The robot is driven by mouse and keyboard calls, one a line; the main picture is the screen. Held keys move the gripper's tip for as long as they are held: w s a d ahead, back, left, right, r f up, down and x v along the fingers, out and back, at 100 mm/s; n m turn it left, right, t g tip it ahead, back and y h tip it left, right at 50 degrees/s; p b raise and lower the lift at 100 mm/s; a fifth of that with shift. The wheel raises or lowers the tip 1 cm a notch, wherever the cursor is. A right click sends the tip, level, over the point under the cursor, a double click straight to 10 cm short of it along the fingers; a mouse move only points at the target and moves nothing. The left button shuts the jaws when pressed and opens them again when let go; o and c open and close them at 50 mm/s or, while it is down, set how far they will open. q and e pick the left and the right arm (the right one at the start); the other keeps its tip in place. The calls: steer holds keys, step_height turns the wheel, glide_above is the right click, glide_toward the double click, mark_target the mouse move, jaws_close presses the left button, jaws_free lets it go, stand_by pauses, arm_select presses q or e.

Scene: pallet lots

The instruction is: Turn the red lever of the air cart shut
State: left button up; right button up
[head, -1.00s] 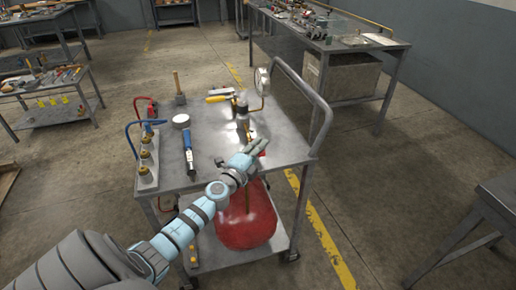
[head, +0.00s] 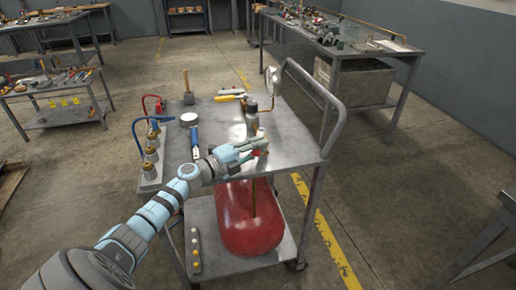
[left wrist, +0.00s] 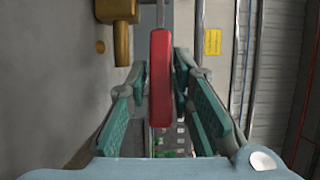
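The red lever (left wrist: 160,80) shows in the left wrist view as a long red bar between the two finger pads of my left gripper (left wrist: 162,78). A gap shows on each side, so the fingers stand open around it. A brass fitting (left wrist: 116,30) is at the upper left. In the head view my left gripper (head: 258,146) is at the front edge of the air cart (head: 222,122), and only a bit of red lever (head: 256,153) shows beside the fingers. A red tank (head: 238,222) is on the cart's lower shelf. My right gripper is out of view.
On the cart top are a gauge (head: 271,78), a blue-handled tool (head: 195,143), a mallet (head: 187,88) and a rack with red and blue hoses (head: 150,172). The cart's push handle (head: 325,90) rises at right. Workbenches stand behind; the floor at right is mostly clear.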

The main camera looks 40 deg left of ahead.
arm_select(q)
steer(key=shift+o, duration=0.7)
steer(key=shift+s+a, duration=0.15)
steer(key=shift+s, duration=0.15)
steer(key=v, duration=1)
steer(key=shift+s+f, duration=0.1)
steer(key=shift+s, duration=0.25)
steer(key=shift+s+a, duration=0.2)
steer(key=shift+s, duration=0.15)
steer(key=shift+c, duration=0.2)
